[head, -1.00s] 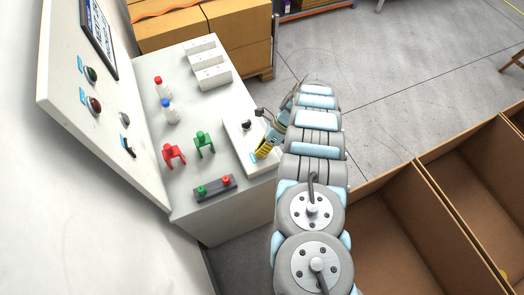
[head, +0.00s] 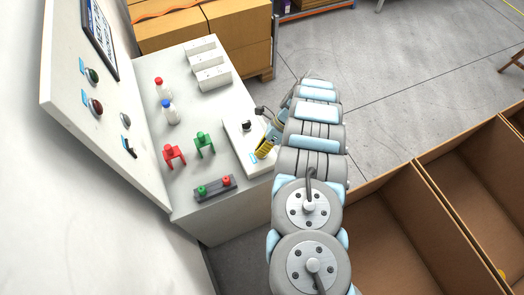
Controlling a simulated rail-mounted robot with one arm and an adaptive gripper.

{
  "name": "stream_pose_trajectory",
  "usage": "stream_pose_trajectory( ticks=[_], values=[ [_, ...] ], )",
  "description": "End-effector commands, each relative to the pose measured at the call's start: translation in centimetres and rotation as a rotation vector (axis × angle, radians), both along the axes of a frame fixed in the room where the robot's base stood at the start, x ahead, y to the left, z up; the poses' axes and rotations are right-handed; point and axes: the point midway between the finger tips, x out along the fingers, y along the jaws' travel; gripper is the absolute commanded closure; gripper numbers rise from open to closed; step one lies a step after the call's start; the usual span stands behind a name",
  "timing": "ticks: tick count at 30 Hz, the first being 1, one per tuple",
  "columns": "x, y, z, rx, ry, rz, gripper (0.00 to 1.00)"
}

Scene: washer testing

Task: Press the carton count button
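A small white unit (head: 236,148) on the bench carries a dark round knob or button (head: 246,125) and a yellow part with dark marks (head: 265,148). A grey bar (head: 215,189) with a green button (head: 202,190) and a red button (head: 226,181) lies at the bench's front. I cannot read which one is the carton count button. My arm reaches over the bench's right edge. Dark parts of my gripper (head: 264,112) show beside the white unit, to the right of the dark knob. The arm hides most of the gripper, so its fingers are unclear.
An upright panel (head: 75,110) with green and red buttons, a knob, a black switch and a screen stands at left. Red and green clips, two small bottles and white blocks (head: 207,65) sit on the bench. Open cartons (head: 470,170) stand at right.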

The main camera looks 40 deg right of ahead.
Motion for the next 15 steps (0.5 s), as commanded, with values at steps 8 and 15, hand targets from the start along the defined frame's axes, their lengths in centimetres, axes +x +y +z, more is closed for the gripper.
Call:
stream_pose_trajectory(
  ticks=[8,15],
  values=[
    [0.1,0.0,2.6,-0.002,0.000,0.001,1.00],
    [0.0,0.0,4.4,0.001,0.000,-0.001,1.00]
  ],
)
